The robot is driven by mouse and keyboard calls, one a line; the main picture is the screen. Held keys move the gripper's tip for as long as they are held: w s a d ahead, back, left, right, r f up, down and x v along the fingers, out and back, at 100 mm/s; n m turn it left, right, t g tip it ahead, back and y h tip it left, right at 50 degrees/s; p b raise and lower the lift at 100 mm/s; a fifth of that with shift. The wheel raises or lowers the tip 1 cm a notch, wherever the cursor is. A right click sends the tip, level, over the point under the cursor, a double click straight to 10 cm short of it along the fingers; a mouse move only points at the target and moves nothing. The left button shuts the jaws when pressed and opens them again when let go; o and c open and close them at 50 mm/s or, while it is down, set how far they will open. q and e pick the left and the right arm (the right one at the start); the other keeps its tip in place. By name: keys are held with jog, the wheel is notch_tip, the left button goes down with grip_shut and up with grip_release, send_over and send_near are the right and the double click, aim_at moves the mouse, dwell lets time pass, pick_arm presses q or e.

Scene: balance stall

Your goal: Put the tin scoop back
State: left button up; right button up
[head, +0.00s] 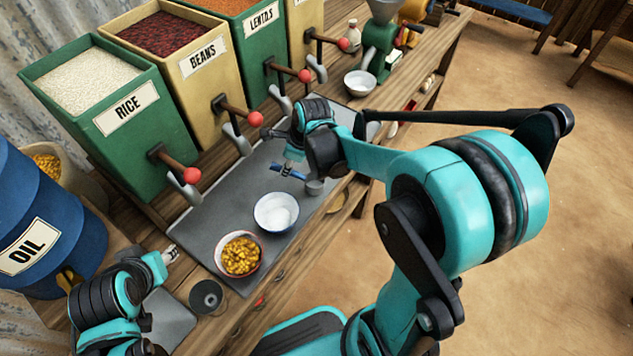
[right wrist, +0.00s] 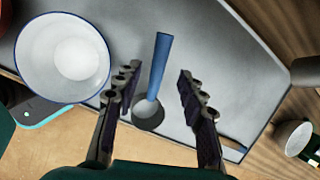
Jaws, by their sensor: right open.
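The tin scoop (right wrist: 149,108) has a grey bowl and a blue handle. In the right wrist view it lies between the spread fingers of my right gripper (right wrist: 160,100), with clear gaps on both sides. In the head view the scoop's grey bowl (head: 314,187) shows by the front edge of the grey mat, just below my right gripper (head: 290,170). Whether the scoop rests on the mat is hard to tell. My left gripper (head: 171,254) is at the lower left, away from the scoop; its finger opening is too small to read.
A white bowl with a blue rim (head: 263,225) and a red-rimmed bowl of yellow pieces (head: 223,257) stand on the grey mat (head: 210,222). Levered bins, including rice (head: 128,110), line the back. A blue oil drum (head: 50,215) is at the left.

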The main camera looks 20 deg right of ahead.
jog(key=s+d, duration=0.4)
jog(key=s, duration=0.7)
jog(key=shift+d, duration=0.4)
jog(key=s+a+r+n+t+h, duration=0.1)
jog(key=s+a+r+n, duration=0.1)
jog(key=n, duration=1)
jog(key=s+a+r+n+t, duration=0.2)
jog(key=s+r+n, duration=0.2)
jog(key=n, duration=0.9)
jog(key=shift+a+r+n+h, duration=0.15)
jog(key=shift+r+n+h, duration=0.2)
jog(key=shift+r, duration=0.25)
